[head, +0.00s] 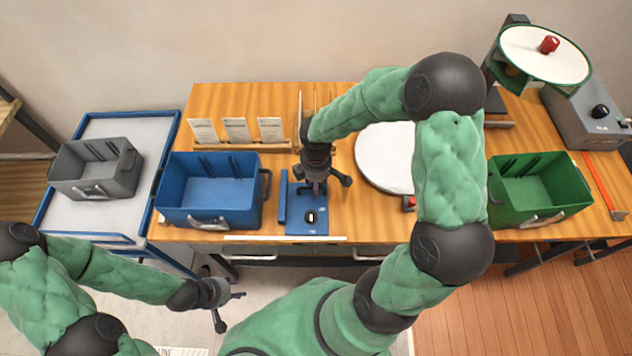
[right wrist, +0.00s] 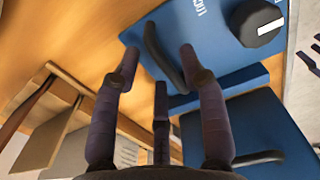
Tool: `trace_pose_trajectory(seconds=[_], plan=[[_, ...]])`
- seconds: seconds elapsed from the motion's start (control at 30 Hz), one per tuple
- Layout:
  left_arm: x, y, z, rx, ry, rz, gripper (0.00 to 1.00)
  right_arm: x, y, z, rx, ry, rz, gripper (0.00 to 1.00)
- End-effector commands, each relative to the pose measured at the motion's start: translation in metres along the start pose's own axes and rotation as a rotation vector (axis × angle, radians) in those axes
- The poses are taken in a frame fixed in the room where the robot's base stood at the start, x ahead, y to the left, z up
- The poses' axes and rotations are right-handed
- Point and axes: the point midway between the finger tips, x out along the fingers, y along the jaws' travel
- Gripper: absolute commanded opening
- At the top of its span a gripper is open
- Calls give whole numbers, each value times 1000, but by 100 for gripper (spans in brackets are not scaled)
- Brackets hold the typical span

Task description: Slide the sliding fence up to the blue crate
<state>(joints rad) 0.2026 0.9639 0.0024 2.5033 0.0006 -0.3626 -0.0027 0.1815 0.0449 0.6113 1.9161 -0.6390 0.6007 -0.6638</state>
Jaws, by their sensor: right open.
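The blue sliding fence (head: 307,223) stands on the wooden table just right of the blue crate (head: 213,217), with a narrow gap between them in the head view. It has an upright bar on its crate side, a knob with a white mark and a black arched handle (right wrist: 160,50). The fence bar (right wrist: 228,88) and the crate (right wrist: 240,118) also show in the right wrist view. My right gripper (head: 324,183) is open over the fence, its fingers (right wrist: 160,62) around the handle without visibly closing on it. My left gripper (head: 230,305) is open and empty before the table.
A grey crate (head: 72,182) sits on a blue-framed cart at left. A green crate (head: 540,205) stands at right. A white round disc (head: 380,165) lies behind the fence to the right. Cards (head: 236,130) stand in a wooden holder behind the blue crate.

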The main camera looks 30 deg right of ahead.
Motion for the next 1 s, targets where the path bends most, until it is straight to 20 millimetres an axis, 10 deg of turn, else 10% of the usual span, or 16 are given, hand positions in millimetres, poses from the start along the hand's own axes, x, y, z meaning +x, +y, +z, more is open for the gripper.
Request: trace_pose_trajectory(seconds=[0.07, 0.23, 1.0], plan=[[0, 0, 0, 0, 0, 0, 40, 0, 0, 0, 0, 0, 0, 43], [0, 0, 0, 0, 0, 0, 40, 0, 0, 0, 0, 0, 0, 0], [3, -1, 0, 0, 0, 0, 40, 0, 0, -75, -1, 2, 1, 0]])
